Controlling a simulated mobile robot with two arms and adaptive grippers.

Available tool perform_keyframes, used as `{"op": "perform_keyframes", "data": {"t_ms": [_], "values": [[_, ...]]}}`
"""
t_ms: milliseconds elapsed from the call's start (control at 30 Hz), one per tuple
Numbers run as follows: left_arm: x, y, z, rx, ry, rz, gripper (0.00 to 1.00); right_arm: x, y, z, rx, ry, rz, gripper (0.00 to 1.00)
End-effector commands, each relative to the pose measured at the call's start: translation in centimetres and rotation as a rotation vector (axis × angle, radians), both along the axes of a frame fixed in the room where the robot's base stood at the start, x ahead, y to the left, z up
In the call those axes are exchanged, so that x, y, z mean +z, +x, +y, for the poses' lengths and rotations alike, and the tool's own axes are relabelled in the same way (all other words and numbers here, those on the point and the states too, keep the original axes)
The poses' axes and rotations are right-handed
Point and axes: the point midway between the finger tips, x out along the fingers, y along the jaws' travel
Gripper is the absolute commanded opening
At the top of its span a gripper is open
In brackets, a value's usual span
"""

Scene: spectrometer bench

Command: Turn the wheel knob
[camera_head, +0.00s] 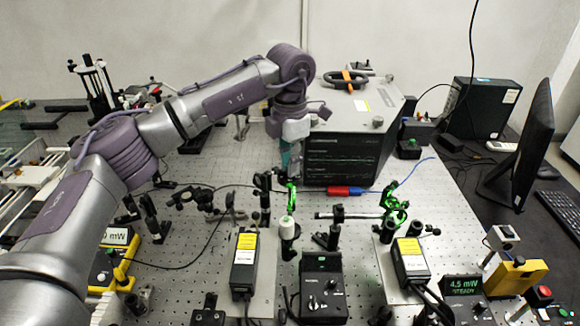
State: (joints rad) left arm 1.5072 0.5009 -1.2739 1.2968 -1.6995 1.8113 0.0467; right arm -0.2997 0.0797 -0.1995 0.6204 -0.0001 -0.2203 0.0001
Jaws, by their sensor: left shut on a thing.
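My left gripper (289,164) points down at the left side of the large dark grey box (342,158), which has a pale top. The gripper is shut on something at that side. Its fingers and wrist cover the spot, so the wheel knob is hidden; it appears to be the thing held, and I cannot see its angle. A separate small round knob (377,122) sits on the box's top near the front right. My right gripper is not in view.
An orange and black looped item (345,78) lies on the box. Optics posts, a white cylinder (288,229), a black controller (321,290) and yellow-labelled modules (244,260) crowd the perforated bench in front. A monitor (531,146) stands at right. Cables cross the bench.

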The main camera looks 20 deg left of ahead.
Motion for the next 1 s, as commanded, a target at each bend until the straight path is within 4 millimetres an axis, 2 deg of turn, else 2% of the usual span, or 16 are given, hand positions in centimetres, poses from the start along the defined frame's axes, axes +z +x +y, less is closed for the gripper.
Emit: {"op": "perform_keyframes", "data": {"t_ms": [400, 1000], "values": [[0.0, 0.0, 0.0, -0.396, 0.000, -0.003, 0.00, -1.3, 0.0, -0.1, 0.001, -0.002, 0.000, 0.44], [0.0, 0.0, 0.0, -0.965, -0.001, -0.002, 0.00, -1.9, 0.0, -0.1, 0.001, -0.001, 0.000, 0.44]]}}
